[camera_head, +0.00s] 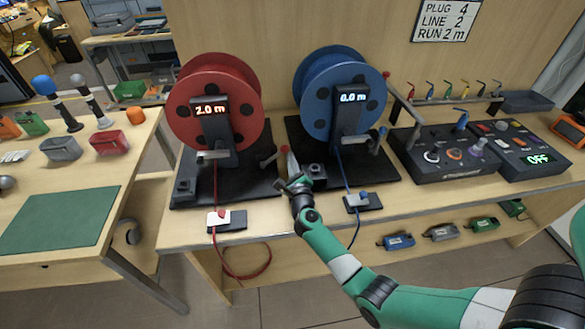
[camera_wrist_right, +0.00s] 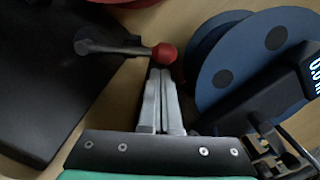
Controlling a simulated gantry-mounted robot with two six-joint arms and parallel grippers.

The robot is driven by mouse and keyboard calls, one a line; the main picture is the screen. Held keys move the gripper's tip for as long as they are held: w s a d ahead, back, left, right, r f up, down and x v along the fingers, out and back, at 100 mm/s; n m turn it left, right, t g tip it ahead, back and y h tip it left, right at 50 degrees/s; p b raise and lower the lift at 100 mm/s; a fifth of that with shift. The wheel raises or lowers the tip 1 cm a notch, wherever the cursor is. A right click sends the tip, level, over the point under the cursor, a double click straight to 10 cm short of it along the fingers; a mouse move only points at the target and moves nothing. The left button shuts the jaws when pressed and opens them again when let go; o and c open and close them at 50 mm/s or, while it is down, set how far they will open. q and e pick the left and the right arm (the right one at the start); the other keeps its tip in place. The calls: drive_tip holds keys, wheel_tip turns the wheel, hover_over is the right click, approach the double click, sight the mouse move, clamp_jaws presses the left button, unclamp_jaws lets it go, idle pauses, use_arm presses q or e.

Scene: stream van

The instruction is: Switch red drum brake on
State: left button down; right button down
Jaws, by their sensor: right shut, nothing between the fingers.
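The red drum (camera_head: 215,100) stands on its black base and its display reads 2.0 m. A grey lever (camera_head: 268,160) at the right edge of that base looks like its brake; it ends in a red knob (camera_wrist_right: 165,54). In the right wrist view the lever arm (camera_wrist_right: 112,48) points right from its pivot toward my fingers. My right gripper (camera_head: 291,165) is shut and empty between the two drum bases. In the wrist view its fingertips (camera_wrist_right: 161,72) are right at the red knob; I cannot tell whether they touch. My left gripper is not in view.
The blue drum (camera_head: 338,95), reading 0.0 m, stands close to the right of my gripper. A control box (camera_head: 445,165) and a panel showing OFF (camera_head: 535,160) are farther right. A red cable (camera_head: 216,190) runs to a white clamp at the front edge.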

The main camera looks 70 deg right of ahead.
use_arm(q)
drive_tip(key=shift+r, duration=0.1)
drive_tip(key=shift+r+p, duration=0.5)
drive_tip(key=shift+p, duration=0.1)
use_arm(e)
drive_tip(key=shift+w+a+r+n, duration=0.1)
drive_tip(key=shift+r+n, duration=0.25)
drive_tip(key=shift+n, duration=0.05)
